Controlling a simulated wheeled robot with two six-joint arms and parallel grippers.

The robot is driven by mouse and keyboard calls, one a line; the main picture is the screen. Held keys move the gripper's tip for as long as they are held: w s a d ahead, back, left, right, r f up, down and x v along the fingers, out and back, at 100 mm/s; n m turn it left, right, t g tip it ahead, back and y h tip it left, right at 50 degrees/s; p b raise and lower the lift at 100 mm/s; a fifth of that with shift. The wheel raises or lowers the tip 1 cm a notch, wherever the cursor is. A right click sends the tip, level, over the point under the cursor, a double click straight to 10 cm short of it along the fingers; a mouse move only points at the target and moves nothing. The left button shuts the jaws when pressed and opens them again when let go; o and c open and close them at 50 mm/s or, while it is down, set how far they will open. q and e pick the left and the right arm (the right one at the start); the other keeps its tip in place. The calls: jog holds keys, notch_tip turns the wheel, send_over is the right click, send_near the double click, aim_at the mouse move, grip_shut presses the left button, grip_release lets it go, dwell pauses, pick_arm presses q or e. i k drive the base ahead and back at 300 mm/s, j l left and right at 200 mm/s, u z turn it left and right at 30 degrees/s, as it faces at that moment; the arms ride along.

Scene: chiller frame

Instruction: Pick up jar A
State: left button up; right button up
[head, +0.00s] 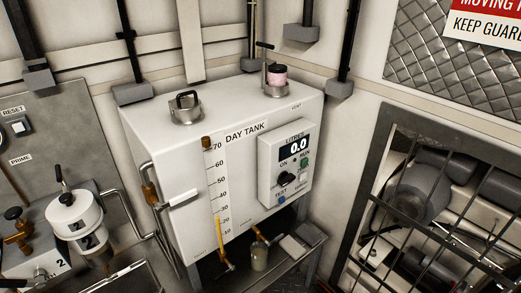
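A small jar (260,257) with a pale, cloudy look stands on a grey metal shelf (312,236) under the tank's drain tap. No letter can be read on it, so I cannot tell whether it is jar A. Neither of my grippers is in view.
A white day tank (185,160) fills the middle, with a level gauge (216,190) and a litre meter (285,165) reading 0.0. A pink part (277,74) sits on its top. A white filter unit (74,213) is at left, a barred guard (430,215) at right.

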aim_at(258, 252)
jog(key=k+l+z, duration=0.2)
jog(key=z, duration=0.25)
jog(key=k+l+z, duration=0.15)
jog(key=z, duration=0.3)
jog(key=l, duration=0.1)
